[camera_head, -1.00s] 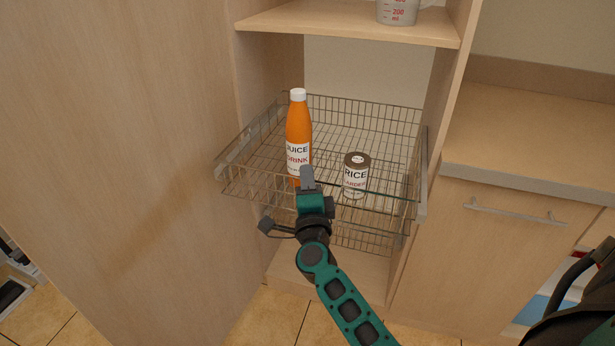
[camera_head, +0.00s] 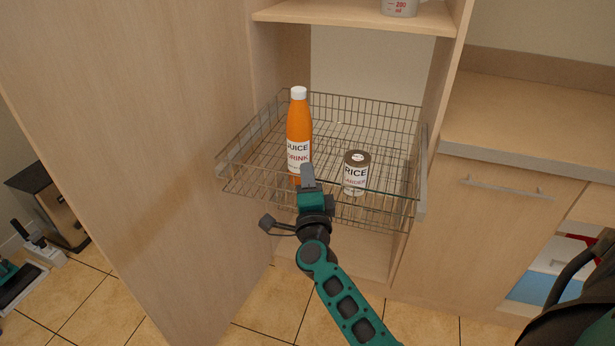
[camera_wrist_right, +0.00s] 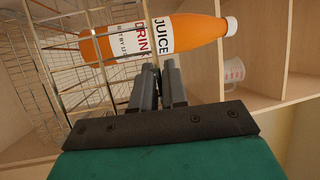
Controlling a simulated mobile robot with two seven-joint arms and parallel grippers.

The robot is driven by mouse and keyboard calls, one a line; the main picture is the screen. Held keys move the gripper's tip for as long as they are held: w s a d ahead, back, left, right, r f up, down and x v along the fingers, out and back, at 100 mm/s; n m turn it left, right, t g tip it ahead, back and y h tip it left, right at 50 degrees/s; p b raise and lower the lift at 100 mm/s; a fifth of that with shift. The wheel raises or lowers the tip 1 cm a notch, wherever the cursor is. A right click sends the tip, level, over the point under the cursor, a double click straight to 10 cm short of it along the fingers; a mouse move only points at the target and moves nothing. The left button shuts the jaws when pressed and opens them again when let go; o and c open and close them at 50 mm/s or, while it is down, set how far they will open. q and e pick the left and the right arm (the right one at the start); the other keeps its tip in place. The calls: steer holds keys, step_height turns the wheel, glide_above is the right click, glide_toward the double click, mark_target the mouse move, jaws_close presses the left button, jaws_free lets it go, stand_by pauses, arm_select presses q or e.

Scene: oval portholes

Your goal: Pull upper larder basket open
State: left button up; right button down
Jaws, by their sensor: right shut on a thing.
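The upper larder basket (camera_head: 257,140) is a wire basket with grey side rails, pulled partly out of the tall wooden cabinet. An orange juice bottle (camera_head: 299,130) stands upright in it at the front, with a rice can (camera_head: 356,172) to its right. My right gripper (camera_head: 308,178) is at the middle of the basket's front and is shut on its front wire. In the right wrist view the gripper fingers (camera_wrist_right: 158,84) are together just in front of the bottle (camera_wrist_right: 160,40); the gripped wire is mostly hidden there. My left gripper is not in view.
A large wooden door (camera_head: 130,150) stands open on the left. A shelf (camera_head: 355,18) with a measuring cup (camera_head: 399,6) is above the basket. A countertop (camera_head: 535,120) and a handled drawer front (camera_head: 490,225) are on the right. Tiled floor shows below.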

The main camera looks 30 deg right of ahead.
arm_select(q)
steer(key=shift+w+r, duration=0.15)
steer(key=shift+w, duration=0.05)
arm_select(e)
steer(key=c, duration=1.2)
jaws_free()
steer(key=shift+c, duration=0.2)
